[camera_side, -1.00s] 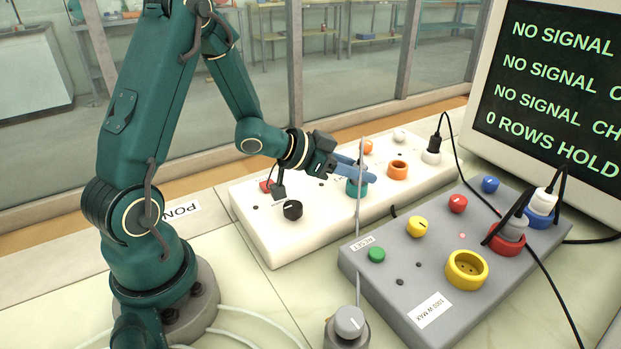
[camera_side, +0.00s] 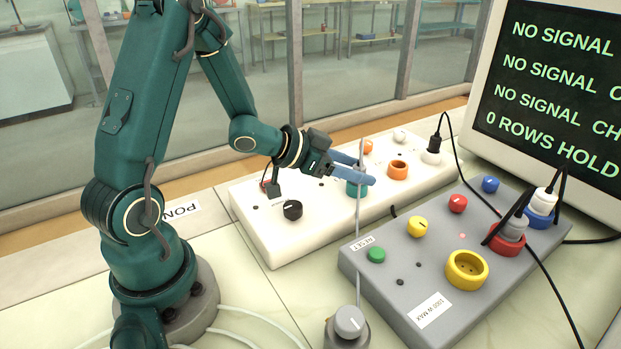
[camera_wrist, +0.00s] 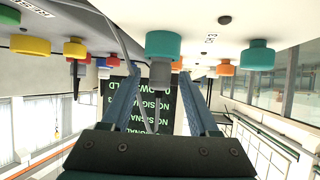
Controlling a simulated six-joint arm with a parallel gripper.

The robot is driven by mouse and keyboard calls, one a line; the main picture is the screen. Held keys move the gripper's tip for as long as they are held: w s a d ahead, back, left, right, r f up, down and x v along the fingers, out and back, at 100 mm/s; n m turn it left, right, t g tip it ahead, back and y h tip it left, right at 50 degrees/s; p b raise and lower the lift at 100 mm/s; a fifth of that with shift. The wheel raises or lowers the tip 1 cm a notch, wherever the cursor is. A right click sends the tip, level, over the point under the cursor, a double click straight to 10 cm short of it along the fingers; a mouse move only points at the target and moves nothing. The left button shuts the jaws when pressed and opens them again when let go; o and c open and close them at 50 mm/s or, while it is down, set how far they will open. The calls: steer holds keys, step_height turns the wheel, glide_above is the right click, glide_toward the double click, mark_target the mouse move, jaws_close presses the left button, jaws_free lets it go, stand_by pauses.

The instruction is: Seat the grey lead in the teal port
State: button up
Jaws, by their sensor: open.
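The grey lead's plug (camera_wrist: 160,73) stands in the teal port (camera_wrist: 163,45), which shows upside down in the wrist view. The plug is in line with the port and meets its collar; how deep it sits I cannot tell. In the side view my fingers partly hide the teal port (camera_side: 356,190). The thin grey cord (camera_side: 358,250) rises from a grey fitting at the front to the plug's top. My gripper (camera_side: 364,172) is open, with one blue finger on each side of the plug. The wrist view shows gaps between the fingers and the plug.
The white panel (camera_side: 280,245) also has an orange port (camera_side: 397,170) and a black plug (camera_side: 434,144). The grey panel (camera_side: 385,285) holds an empty yellow port (camera_side: 467,269), a red port with a grey plug, and a white plug (camera_side: 543,201). A monitor (camera_side: 555,85) stands behind.

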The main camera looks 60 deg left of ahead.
steer(key=s+a+r+n+g+y, duration=0.1)
steer(key=s+a+r+n+y, duration=0.2)
steer(key=s+a+r+y, duration=0.45)
steer(key=s+d+g+h, duration=0.4)
steer(key=s+d+g, duration=0.1)
steer(key=s+d, duration=0.8)
steer(key=shift+d, duration=0.65)
steer(key=shift+w+h, duration=0.1)
steer(key=shift+h, duration=0.15)
stand_by(0.3)
